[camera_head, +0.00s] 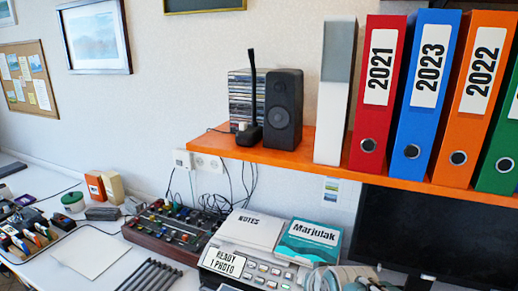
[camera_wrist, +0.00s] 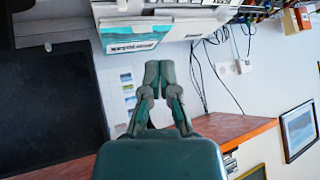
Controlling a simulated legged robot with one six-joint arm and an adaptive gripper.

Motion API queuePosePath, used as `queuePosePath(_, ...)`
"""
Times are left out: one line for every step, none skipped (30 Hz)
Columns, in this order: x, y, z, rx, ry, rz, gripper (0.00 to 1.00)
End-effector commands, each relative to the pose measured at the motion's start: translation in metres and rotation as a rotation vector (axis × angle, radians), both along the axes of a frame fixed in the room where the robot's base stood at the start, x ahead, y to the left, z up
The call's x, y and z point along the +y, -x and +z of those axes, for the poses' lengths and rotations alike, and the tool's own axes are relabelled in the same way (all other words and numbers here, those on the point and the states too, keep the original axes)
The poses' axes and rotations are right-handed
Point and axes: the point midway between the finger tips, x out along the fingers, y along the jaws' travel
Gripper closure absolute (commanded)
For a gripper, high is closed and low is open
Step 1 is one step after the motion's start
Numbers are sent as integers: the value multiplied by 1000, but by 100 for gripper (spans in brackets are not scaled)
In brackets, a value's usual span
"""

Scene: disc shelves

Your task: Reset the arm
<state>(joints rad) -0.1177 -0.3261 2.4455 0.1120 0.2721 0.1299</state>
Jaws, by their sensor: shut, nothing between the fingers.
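My gripper (camera_wrist: 159,75) shows in the wrist view, its fingers together with nothing between them. The wrist picture is upside down. In that view the gripper stands in front of the wall, with the orange shelf (camera_wrist: 228,128) behind and below it in the picture. It looks apart from everything around it. In the head view I cannot clearly make out my gripper.
The orange shelf (camera_head: 265,156) carries a black speaker (camera_head: 284,108), discs and several binders, including a red one (camera_head: 378,95). Below are a dark monitor (camera_head: 440,235), a mixer (camera_head: 178,232), a notes box (camera_head: 250,232) and a teal book (camera_head: 309,243). Cables hang beneath the shelf.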

Motion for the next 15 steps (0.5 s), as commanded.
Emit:
queuePosePath(-5, 11, 7, 12, 14, 6, 100)
queuePosePath(-8, 17, 9, 22, 24, 10, 100)
queuePosePath(-11, 26, 13, 38, 35, 16, 100)
queuePosePath(-14, 33, 15, 50, 44, 19, 100)
queuePosePath(-16, 39, 17, 62, 52, 23, 100)
queuePosePath(-20, 49, 19, 79, 65, 28, 100)
queuePosePath(-22, 56, 21, 91, 75, 32, 100)
queuePosePath(-25, 63, 23, 102, 84, 35, 100)
queuePosePath(-28, 72, 25, 119, 95, 38, 100)
queuePosePath(-31, 80, 27, 131, 104, 41, 100)
queuePosePath(-33, 87, 28, 143, 113, 44, 100)
queuePosePath(-36, 96, 30, 159, 126, 48, 100)
queuePosePath(-39, 103, 31, 171, 134, 49, 100)
queuePosePath(-41, 110, 32, 182, 141, 51, 100)
queuePosePath(-43, 118, 33, 196, 151, 53, 100)
